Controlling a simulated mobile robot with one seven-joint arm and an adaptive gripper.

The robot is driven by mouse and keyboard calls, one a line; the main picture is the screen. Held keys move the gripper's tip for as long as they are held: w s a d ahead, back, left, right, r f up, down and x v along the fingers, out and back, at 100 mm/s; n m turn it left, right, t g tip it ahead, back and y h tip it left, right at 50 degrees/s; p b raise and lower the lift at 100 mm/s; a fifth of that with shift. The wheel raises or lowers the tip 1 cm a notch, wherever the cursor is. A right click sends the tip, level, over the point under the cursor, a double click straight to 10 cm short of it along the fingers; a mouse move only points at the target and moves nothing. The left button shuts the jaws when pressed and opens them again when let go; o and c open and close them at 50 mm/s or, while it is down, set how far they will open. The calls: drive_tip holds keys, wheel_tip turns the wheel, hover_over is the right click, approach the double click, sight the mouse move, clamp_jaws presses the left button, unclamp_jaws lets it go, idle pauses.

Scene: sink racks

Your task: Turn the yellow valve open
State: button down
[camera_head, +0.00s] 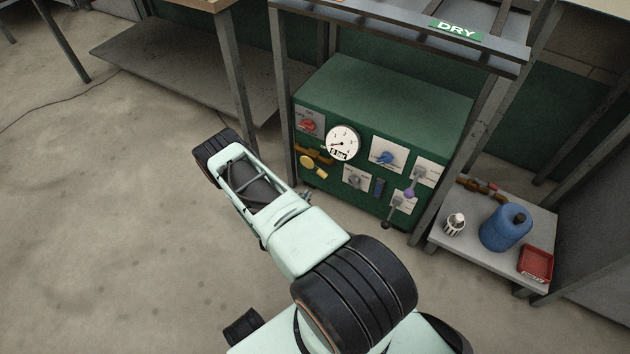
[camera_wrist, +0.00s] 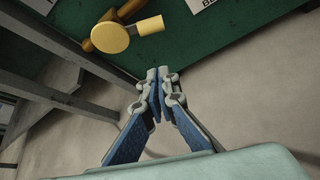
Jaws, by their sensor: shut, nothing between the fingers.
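The yellow valve (camera_head: 307,162) sits low on the left of the green panel's front, beside a brass pipe fitting. In the wrist view the yellow valve (camera_wrist: 110,38) shows at the upper left as a round disc with a short lever pointing right. My gripper (camera_wrist: 158,76) is shut and empty, its fingertips together. In that picture the fingertips are below and right of the valve, apart from it. In the head view my arm mostly hides the gripper.
The green panel box (camera_head: 385,85) carries a red knob (camera_head: 308,125), a round gauge (camera_head: 342,144), a blue knob (camera_head: 386,158) and other levers. Grey frame legs stand on both sides. A low grey shelf at right holds a blue jug (camera_head: 506,228) and red tray (camera_head: 535,263).

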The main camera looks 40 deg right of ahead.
sight(317, 170)
drive_tip(key=a+f+b+x, duration=0.1)
drive_tip(key=b+x, duration=0.3)
drive_tip(key=x, duration=0.6)
drive_tip(key=shift+s+d+r, duration=0.2)
drive_tip(key=shift+d+r, duration=0.1)
drive_tip(key=shift+r, duration=0.35)
drive_tip(key=shift+s+d+r, duration=0.15)
drive_tip(key=shift+d+r, duration=0.2)
drive_tip(key=shift+r, duration=0.25)
drive_tip(key=shift+s+d+r, duration=0.2)
drive_tip(key=shift+d+r, duration=0.1)
drive_tip(key=shift+r, duration=0.35)
drive_tip(key=shift+s, duration=0.1)
